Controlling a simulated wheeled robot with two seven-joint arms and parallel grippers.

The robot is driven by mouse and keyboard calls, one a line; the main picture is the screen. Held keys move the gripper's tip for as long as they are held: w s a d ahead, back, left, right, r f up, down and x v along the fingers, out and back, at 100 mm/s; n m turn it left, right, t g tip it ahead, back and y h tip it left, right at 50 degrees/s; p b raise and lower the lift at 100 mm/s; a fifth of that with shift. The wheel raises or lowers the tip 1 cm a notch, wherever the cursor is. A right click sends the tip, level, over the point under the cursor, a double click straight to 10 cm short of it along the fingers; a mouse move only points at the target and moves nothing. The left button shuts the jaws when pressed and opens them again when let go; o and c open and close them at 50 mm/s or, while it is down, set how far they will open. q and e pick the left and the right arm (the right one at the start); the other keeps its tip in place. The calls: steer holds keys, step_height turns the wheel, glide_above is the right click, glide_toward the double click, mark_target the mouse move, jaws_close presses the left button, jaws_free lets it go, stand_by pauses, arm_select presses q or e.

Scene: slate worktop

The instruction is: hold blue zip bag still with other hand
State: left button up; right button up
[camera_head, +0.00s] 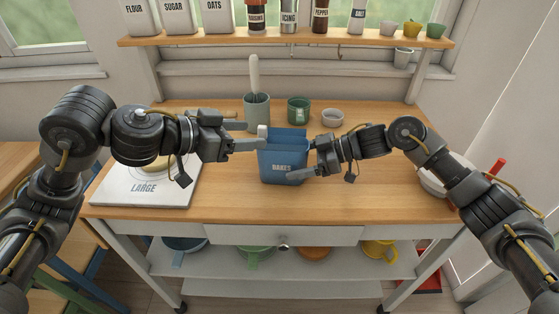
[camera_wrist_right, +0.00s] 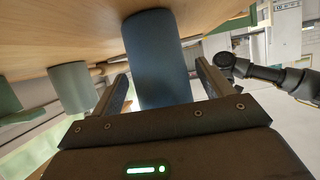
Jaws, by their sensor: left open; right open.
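The blue zip bag (camera_head: 283,168) stands upright near the middle of the wooden worktop, with pale lettering on its front. My left gripper (camera_head: 257,138) is open at the bag's upper left edge; whether it touches the bag I cannot tell. My right gripper (camera_head: 306,160) is open at the bag's right side, one finger in front of its face and the other higher up at its right edge. In the right wrist view the blue bag (camera_wrist_right: 160,62) lies between the two spread fingers, with gaps beside it.
Behind the bag stand a grey-green utensil crock (camera_head: 256,114), a green mug (camera_head: 298,108) and a small pale bowl (camera_head: 332,118). A white board marked LARGE (camera_head: 140,190) lies left, under my left arm. A white bowl (camera_head: 431,183) is at right. The front worktop is clear.

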steer(key=v, duration=1.2)
